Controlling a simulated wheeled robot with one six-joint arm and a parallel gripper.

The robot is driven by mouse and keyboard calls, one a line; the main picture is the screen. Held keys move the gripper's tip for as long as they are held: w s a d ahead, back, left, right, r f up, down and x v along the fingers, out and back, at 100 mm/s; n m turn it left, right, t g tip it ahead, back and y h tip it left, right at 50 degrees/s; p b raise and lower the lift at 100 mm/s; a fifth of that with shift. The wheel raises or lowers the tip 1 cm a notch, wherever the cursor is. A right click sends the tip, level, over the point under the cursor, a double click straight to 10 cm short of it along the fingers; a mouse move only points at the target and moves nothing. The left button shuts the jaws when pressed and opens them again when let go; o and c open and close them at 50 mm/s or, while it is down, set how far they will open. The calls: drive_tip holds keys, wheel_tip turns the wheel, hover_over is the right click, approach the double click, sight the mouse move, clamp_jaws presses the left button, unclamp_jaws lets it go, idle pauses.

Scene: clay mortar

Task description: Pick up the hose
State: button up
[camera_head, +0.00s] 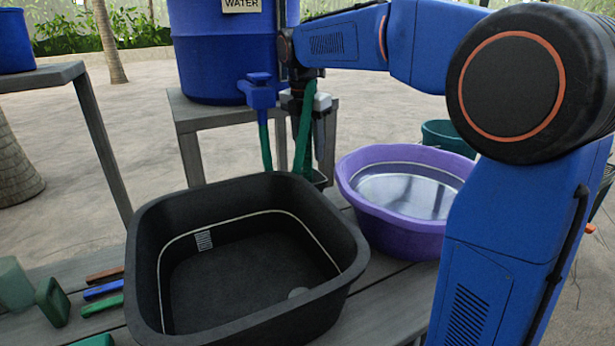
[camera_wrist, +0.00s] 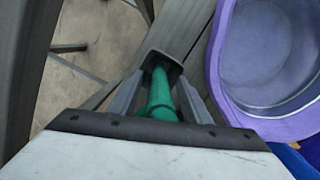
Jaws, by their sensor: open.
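The green hose (camera_head: 304,130) hangs below the blue tap (camera_head: 259,92) of the water barrel, with one green length under the tap and another at my gripper. My gripper (camera_head: 312,150) points down behind the black tub, its jaws open with the hose between them. In the wrist view the hose (camera_wrist: 160,95) runs between the two grey fingers of my gripper (camera_wrist: 157,82). I cannot tell whether either finger touches it. The hose's lower end is hidden behind the tub in the head view.
A black tub (camera_head: 136,270) and a purple basin (camera_head: 400,237) of water stand on the grey wooden table. The blue barrel (camera_head: 220,55) stands on a stand (camera_head: 190,118) behind. Small coloured blocks and sticks lie left of the tub. The purple basin (camera_wrist: 217,60) is right of my gripper.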

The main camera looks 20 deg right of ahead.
drive_tip(key=c, duration=1)
wheel_tip(320, 180, up, 20)
idle(0.7)
